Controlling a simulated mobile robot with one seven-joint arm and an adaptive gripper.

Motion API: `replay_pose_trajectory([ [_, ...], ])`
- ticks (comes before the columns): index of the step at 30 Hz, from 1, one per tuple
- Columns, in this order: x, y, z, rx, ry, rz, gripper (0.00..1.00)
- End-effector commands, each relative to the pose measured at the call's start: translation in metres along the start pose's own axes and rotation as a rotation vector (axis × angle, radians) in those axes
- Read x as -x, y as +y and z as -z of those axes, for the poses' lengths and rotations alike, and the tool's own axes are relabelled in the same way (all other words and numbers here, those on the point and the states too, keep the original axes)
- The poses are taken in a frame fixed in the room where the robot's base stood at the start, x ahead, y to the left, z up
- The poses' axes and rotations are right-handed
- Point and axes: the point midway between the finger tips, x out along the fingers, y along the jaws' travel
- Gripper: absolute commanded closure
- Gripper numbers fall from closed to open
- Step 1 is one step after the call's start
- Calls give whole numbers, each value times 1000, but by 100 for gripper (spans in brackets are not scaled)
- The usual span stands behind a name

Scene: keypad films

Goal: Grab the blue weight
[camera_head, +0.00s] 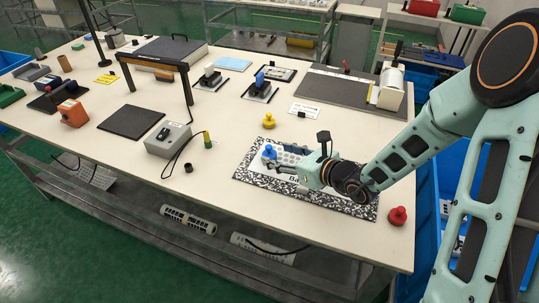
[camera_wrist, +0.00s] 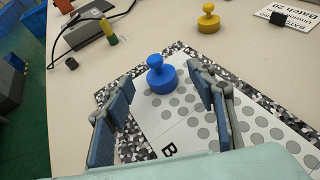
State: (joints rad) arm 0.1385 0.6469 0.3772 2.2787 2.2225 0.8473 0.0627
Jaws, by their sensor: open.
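The blue weight (camera_wrist: 161,76) stands upright on the white dotted sheet (camera_wrist: 182,118). It is a round base with a knob on top. In the head view the blue weight (camera_head: 269,153) sits at the left part of the sheet, just beyond my gripper. My gripper (camera_wrist: 168,92) is open, with one finger on each side in the wrist view. The weight lies between and a little beyond the fingertips, and no contact shows. In the head view my gripper (camera_head: 303,171) hangs low over the sheet and hides part of it.
A yellow weight (camera_head: 269,121) stands behind the sheet and a red weight (camera_head: 397,216) near the table's right front edge. A green-and-yellow cylinder (camera_head: 208,140), a small black cylinder (camera_head: 188,168) and a grey box with a cable (camera_head: 168,139) are to the left. A patterned black-and-white border (camera_head: 250,180) surrounds the sheet.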

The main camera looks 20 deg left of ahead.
Motion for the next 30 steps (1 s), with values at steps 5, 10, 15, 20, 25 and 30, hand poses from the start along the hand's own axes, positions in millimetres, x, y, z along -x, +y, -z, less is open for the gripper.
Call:
replay_pose_trajectory([
  [5, -28, 3, -2, -1, -1, -4, 49],
  [10, -46, 2, -2, 1, -1, -2, 49],
  [15, -47, 1, -2, 1, 0, 0, 49],
  [20, -47, 1, -2, 1, 0, 0, 57],
  [25, -47, 1, -2, 1, 0, 0, 76],
  [30, -47, 1, -2, 1, 0, 0, 95],
])
